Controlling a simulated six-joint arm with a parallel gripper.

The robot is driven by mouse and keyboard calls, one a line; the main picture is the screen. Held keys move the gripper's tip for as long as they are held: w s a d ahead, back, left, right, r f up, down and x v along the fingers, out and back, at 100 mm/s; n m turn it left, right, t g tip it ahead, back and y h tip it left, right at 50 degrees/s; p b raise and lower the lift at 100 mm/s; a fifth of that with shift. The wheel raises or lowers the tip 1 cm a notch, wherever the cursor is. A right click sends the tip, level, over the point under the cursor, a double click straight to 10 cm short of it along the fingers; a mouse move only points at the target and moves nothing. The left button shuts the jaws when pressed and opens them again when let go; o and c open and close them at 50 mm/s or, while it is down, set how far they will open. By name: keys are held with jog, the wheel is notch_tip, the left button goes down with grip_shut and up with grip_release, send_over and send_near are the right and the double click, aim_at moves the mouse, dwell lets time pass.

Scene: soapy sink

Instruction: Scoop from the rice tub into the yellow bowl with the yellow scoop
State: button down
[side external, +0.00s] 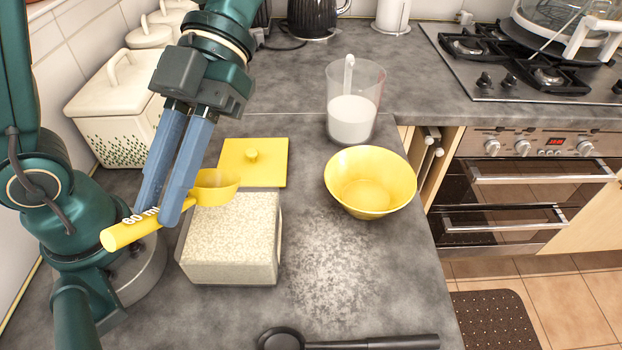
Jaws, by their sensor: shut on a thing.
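My gripper (172,212) is shut on the handle of the yellow scoop (133,228), which is marked 60 ml. The scoop's cup (215,187) points right and sits over the back left part of the rice tub; I cannot tell whether it touches the rice, and its inside is mostly hidden. The rice tub (230,262) is a see-through square box full of pale grains. The yellow bowl (370,177) stands upright to the right of the tub near the counter's edge. I see no rice in it.
A clear jug (354,103) with white contents stands behind the bowl. A black utensil (345,341) lies at the front. A white container (115,110) stands back left.

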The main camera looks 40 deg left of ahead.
aim_at(199, 184)
jog(key=shift+w+a+f, duration=0.1)
jog(key=shift+w+f, duration=0.05)
jog(key=shift+f, duration=1.65)
jog(key=shift+w+f, duration=0.1)
jog(key=shift+f, duration=1.65)
jog(key=shift+w+a+f, duration=0.1)
jog(key=shift+w+f, duration=0.1)
jog(key=shift+f, duration=0.5)
jog(key=shift+w+a+f, duration=0.1)
jog(key=shift+w+f, duration=0.15)
jog(key=shift+f, duration=0.4)
jog(key=shift+w+a+f, duration=0.1)
jog(key=shift+w+f, duration=0.1)
jog(key=shift+f, duration=0.5)
jog(key=shift+w+f, duration=0.1)
jog(key=shift+w, duration=0.15)
jog(key=shift+s+r, duration=0.2)
jog(key=shift+r, duration=2.8)
jog(key=shift+s+r, duration=0.1)
jog(key=shift+r, duration=0.2)
jog(key=shift+s+d+r+t+y, duration=0.25)
jog(key=shift+s+t, duration=0.2)
jog(key=shift+t, duration=0.3)
jog(key=shift+s+d+r+t+y, duration=0.15)
jog(key=shift+s+r+t+y, duration=0.25)
jog(key=shift+t, duration=0.4)
jog(key=shift+s+d+r+t+y, duration=0.25)
jog(key=shift+s+t, duration=0.2)
jog(key=shift+t, duration=0.3)
